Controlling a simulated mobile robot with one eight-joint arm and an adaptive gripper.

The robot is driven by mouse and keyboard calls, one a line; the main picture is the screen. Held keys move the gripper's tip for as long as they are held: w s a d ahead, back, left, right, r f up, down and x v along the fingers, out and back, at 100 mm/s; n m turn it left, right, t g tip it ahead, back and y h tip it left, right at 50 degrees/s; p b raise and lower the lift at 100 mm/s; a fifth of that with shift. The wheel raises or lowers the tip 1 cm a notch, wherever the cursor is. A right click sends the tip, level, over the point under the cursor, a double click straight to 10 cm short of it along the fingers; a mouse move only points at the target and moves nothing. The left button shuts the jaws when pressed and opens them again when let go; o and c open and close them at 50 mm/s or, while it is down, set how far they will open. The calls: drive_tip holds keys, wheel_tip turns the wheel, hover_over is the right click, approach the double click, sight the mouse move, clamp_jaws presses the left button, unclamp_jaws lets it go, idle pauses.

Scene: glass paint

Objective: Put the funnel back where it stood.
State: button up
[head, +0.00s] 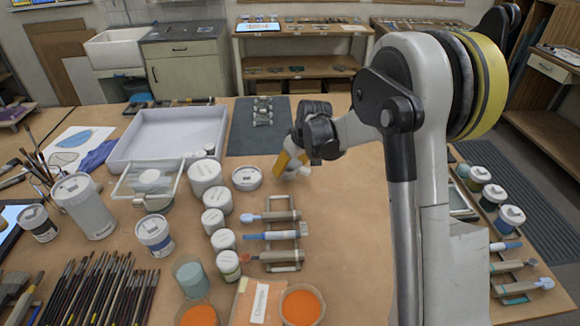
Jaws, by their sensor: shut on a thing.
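No other funnel shows clearly.
White lidded jars (205,175) stand left of my gripper. A rack of tools (272,236) lies just below it. A white tray (172,132) and dark mat (258,125) lie behind. The table right of my gripper (350,215) is clear.

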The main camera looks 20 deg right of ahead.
drive_tip(key=shift+f, duration=0.25)
idle(0.3)
drive_tip(key=o, duration=1.3)
drive_tip(key=shift+o, duration=0.3)
drive_tip(key=shift+r, duration=0.15)
wheel_tip(320, 180, up, 7)
drive_tip(key=p, duration=0.4)
